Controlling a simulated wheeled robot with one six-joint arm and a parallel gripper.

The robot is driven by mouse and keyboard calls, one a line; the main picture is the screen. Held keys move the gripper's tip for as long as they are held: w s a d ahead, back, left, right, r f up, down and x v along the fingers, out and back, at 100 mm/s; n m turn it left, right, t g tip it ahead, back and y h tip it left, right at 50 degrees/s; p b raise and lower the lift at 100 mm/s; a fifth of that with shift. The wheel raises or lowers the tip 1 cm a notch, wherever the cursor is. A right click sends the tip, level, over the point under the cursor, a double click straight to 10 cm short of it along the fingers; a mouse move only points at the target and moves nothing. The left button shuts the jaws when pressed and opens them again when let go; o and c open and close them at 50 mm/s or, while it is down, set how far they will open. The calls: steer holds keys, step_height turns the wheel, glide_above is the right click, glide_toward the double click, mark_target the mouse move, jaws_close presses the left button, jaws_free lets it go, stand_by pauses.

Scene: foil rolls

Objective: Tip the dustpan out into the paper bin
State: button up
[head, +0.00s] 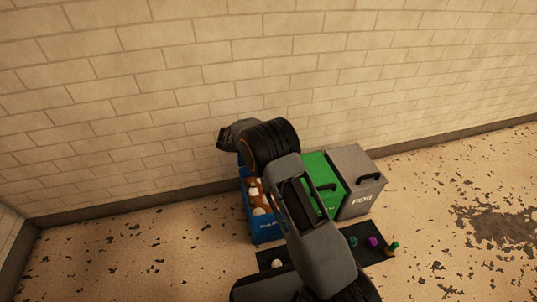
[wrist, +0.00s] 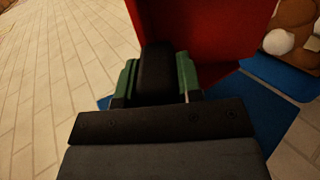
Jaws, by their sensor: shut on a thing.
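In the wrist view my gripper (wrist: 158,80) has its green-padded fingers shut around a black handle (wrist: 157,65). The red dustpan (wrist: 205,35) extends beyond it, and I cannot see whether anything lies in its pan. The blue paper bin (head: 264,228) stands open against the wall in the head view, holding brown and white items. Its blue side also shows close by the dustpan in the wrist view (wrist: 262,105). In the head view my arm covers part of the bin, and the dustpan is hidden.
A green lidded bin (head: 319,172) and a grey lidded bin marked FOIL (head: 358,178) stand right of the blue bin. A dark mat (head: 370,254) in front carries several small coloured items. The brick wall is close behind. Speckled floor is free at left and right.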

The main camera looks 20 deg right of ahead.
steer(key=shift+r, duration=0.65)
steer(key=shift+f, duration=0.15)
steer(key=shift+f+b, duration=0.45)
steer(key=shift+f, duration=0.3)
